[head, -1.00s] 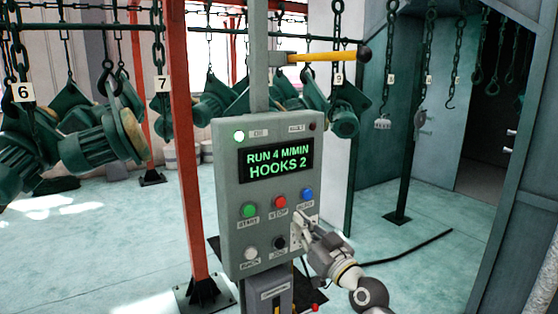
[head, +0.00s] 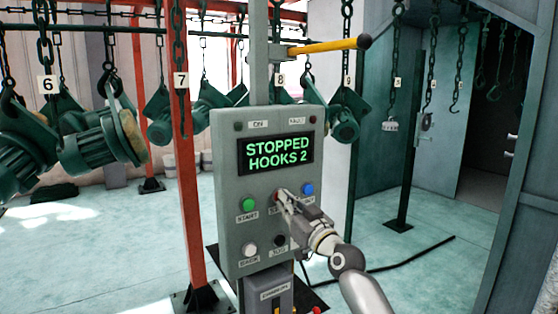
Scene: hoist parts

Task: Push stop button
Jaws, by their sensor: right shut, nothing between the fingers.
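The grey control box (head: 227,225) stands in the middle of the head view. Its display (head: 276,154) reads "STOPPED HOOKS 2". The red stop button (head: 276,196) is mostly hidden behind my right gripper (head: 283,194), which is shut and empty with its fingertips at the button. The green start button (head: 249,204) is to its left and the blue button (head: 308,188) to its right. A white button (head: 250,249) and a black button (head: 279,241) sit below. The lamp by "ON" is dark. My left gripper is not in view.
Green hoist parts (head: 95,140) hang from numbered hooks at the left and behind the box. A red post (head: 187,150) stands close left of the box. A yellow-handled lever (head: 325,46) sticks out above it. A black cable (head: 415,257) lies on the floor.

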